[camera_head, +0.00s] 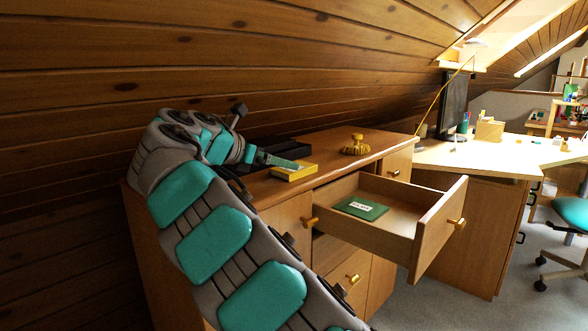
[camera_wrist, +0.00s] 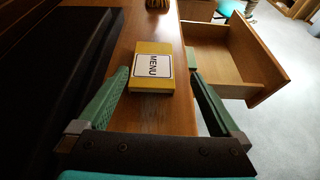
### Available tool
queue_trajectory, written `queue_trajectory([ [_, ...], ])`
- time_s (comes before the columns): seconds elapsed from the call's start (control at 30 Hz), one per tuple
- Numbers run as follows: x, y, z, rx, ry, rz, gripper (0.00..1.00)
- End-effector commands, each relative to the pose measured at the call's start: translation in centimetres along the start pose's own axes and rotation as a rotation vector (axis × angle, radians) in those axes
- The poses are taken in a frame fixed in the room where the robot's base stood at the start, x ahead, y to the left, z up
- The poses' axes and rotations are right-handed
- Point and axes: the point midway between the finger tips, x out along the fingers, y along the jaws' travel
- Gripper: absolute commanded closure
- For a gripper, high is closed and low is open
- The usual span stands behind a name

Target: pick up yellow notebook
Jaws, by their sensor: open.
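The yellow notebook (camera_wrist: 152,84) lies flat on the wooden cabinet top in the wrist view, with a white label reading "MENU". In the head view the yellow notebook (camera_head: 294,171) is near the cabinet's front edge, just beyond my gripper. My gripper (camera_wrist: 156,74) is open in the wrist view. Its green fingers stand on either side of the notebook, and nothing is held between them.
A black flat object (camera_wrist: 50,60) lies left of the notebook. An open drawer (camera_head: 440,232) holds a green notebook (camera_head: 361,207) and juts out to the right.

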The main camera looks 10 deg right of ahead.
Motion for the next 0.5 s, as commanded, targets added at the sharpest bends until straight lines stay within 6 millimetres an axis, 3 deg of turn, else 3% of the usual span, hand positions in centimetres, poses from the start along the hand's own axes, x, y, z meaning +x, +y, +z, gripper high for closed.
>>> queue_trajectory([
  [0.13,0.2,0.8,-0.2,-0.034,-0.008,0.013,0.00],
  [0.5,3.5,0.9,-0.3,-0.032,-0.007,0.011,0.00],
])
